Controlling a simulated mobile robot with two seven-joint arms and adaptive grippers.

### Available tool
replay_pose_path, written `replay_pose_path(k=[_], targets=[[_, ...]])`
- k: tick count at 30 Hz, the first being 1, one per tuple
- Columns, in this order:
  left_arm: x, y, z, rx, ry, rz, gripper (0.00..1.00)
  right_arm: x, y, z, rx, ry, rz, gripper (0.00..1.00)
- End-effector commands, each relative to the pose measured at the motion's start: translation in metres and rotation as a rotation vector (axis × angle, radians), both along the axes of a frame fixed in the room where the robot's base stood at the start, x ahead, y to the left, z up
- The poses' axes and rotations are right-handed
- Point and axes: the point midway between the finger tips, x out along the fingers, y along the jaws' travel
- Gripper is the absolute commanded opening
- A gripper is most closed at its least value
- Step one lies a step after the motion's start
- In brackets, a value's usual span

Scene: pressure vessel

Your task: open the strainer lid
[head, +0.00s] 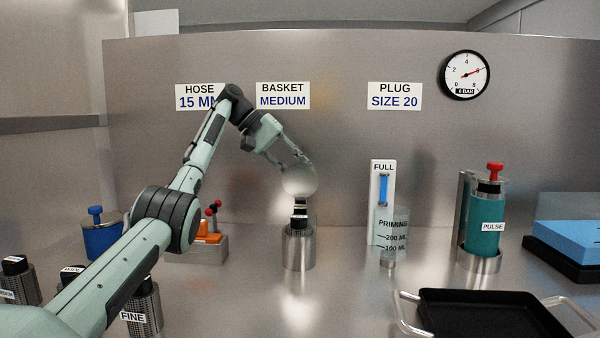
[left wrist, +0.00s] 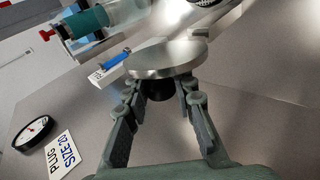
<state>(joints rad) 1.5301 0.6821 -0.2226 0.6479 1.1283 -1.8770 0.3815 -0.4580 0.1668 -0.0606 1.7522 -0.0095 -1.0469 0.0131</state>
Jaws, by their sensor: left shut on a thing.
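My left gripper (head: 303,161) is shut on the black knob (left wrist: 159,88) of a round, shiny metal lid (head: 299,181). The left wrist view shows the lid (left wrist: 168,60) just beyond my fingertips (left wrist: 161,93), with the knob between them. In the head view the lid is tilted, its round face toward the camera. It is above an open metal strainer body (head: 299,251), from which a black-topped piece (head: 299,220) with a small label sticks up. My right gripper is in neither view.
Labelled mesh baskets (head: 143,305) and a blue container (head: 101,238) stand at left. A clear priming cup (head: 391,235), a teal cylinder (head: 483,238) and a black tray (head: 480,312) are at right. A pressure gauge (head: 465,75) hangs on the back wall.

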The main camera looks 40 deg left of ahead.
Motion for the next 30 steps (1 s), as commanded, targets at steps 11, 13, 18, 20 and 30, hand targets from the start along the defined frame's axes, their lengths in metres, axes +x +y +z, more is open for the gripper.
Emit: replay_pose_path(k=[11, 13, 18, 20, 30], targets=[[0.001, 0.002, 0.002, 0.001, -0.008, 0.005, 0.48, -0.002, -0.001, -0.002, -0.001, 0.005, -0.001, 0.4], [0.001, 0.001, 0.002, 0.0, -0.007, 0.004, 0.48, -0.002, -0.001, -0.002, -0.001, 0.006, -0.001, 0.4], [0.0, 0.001, 0.001, 0.0, -0.005, 0.003, 0.48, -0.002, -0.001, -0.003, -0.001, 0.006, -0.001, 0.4], [0.0, 0.001, 0.002, 0.0, -0.005, 0.003, 0.48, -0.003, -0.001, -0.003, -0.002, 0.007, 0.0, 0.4], [-0.021, 0.028, 0.037, -0.002, -0.008, 0.005, 0.48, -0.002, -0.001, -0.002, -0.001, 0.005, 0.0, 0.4]])
